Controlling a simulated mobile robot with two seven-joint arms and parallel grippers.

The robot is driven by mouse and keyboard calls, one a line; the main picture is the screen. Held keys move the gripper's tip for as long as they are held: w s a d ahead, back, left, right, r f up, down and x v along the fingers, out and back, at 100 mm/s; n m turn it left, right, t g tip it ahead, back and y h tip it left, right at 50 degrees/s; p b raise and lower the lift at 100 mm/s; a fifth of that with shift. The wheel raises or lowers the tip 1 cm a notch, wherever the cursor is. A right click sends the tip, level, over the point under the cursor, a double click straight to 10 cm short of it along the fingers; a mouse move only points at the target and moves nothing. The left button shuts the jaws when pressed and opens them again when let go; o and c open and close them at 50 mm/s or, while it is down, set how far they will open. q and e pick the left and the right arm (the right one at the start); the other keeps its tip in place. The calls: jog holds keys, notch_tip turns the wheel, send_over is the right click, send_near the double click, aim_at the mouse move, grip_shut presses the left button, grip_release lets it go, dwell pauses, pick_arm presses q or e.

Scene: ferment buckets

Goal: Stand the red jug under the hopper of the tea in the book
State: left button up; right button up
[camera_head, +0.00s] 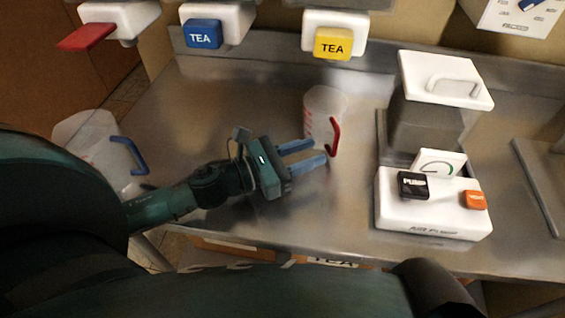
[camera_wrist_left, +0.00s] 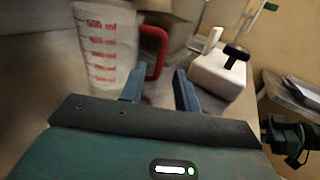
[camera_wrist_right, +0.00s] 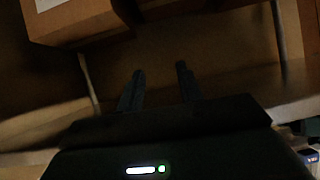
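The red jug, clear with red markings and a red handle (camera_head: 335,137), stands upright on the steel counter; its body (camera_head: 322,106) appears below the yellow TEA hopper lever (camera_head: 333,44) in the head view. A blue TEA lever (camera_head: 202,34) and a red lever (camera_head: 87,37) are on hoppers further left. My left gripper (camera_head: 319,151) is open and empty, near the red handle. In the left wrist view the jug (camera_wrist_left: 104,48) is left of and beyond the open fingers (camera_wrist_left: 158,84). My right gripper (camera_wrist_right: 160,71) is open and empty in the right wrist view.
A clear jug with a blue handle (camera_head: 130,152) stands at the left. A white air-pump box (camera_head: 432,218) with black and orange buttons is right of my left gripper. A grey container with a white lid (camera_head: 446,78) stands behind it. Bare counter (camera_head: 240,92) lies left of the red jug.

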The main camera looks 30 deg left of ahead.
pick_arm(q)
jog(key=b+v, duration=0.1)
jog(key=v, duration=0.3)
jog(key=shift+f, duration=0.15)
jog(key=shift+v, duration=0.75)
jog(key=shift+s+a, duration=0.1)
pick_arm(e)
jog(key=shift+a+f, duration=0.2)
jog(key=shift+f, duration=0.05)
jog(key=shift+w, duration=0.1)
pick_arm(q)
jog(key=shift+r, duration=0.25)
pick_arm(e)
jog(key=shift+r, duration=0.15)
